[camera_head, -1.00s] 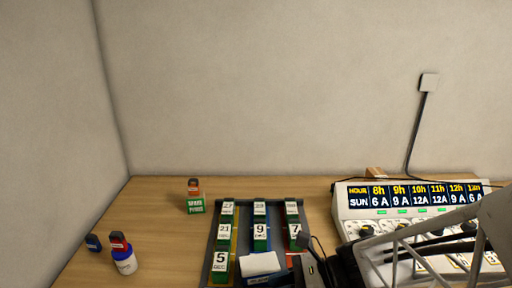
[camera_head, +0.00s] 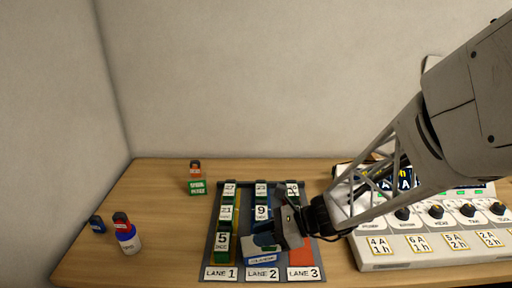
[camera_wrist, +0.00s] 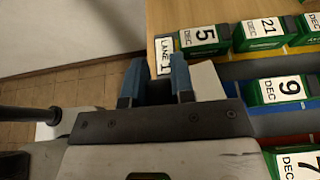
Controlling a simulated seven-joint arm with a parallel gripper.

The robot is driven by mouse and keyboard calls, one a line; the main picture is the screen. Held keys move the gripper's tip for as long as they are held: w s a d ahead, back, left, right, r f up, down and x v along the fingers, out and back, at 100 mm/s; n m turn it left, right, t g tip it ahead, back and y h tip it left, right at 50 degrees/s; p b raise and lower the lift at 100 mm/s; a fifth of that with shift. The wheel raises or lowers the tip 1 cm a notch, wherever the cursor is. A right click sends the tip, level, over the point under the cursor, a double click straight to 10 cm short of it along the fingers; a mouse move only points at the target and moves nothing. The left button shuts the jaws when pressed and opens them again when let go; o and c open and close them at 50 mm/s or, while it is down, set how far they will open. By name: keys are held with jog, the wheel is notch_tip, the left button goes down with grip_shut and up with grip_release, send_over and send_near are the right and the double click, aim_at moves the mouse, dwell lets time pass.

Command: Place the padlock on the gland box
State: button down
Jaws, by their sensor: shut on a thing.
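I cannot make out a padlock or a box marked as a gland box in either view. My gripper (camera_head: 278,240) is low over the front of the middle lane of a dark three-lane rack (camera_head: 211,256). I cannot tell whether the block touches the rack. In the wrist view the two blue fingertips (camera_wrist: 156,80) stand up, with a white surface (camera_wrist: 206,80) beside and beyond the right one; the grip itself is mostly hidden.
Green dated blocks (camera_head: 223,244) stand in the rack's lanes. A small green box (camera_head: 197,187) with a red-labelled item (camera_head: 195,168) stands behind left. A white-and-blue bottle (camera_head: 128,240) and a small blue item (camera_head: 97,223) stand left. A charger panel (camera_head: 440,255) stands right. The left table is mostly clear.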

jog(key=shift+w+a+f, duration=0.1)
jog(key=shift+w+a, duration=0.25)
jog(key=shift+w, duration=0.55)
jog(key=shift+w+a+f, duration=0.1)
jog(key=shift+w+a, duration=0.2)
jog(key=shift+w, duration=0.6)
jog(key=shift+w+a+f, duration=0.1)
jog(key=shift+w+a, duration=0.25)
jog(key=shift+w, duration=0.55)
jog(key=shift+f, duration=1.75)
jog(key=shift+f, duration=0.1)
jog(key=c, duration=1)
grip_release()
jog(key=shift+o, duration=0.2)
jog(key=shift+d+r, duration=0.1)
jog(key=shift+r, duration=0.1)
jog(key=v, duration=1.1)
jog(key=shift+d, duration=0.4)
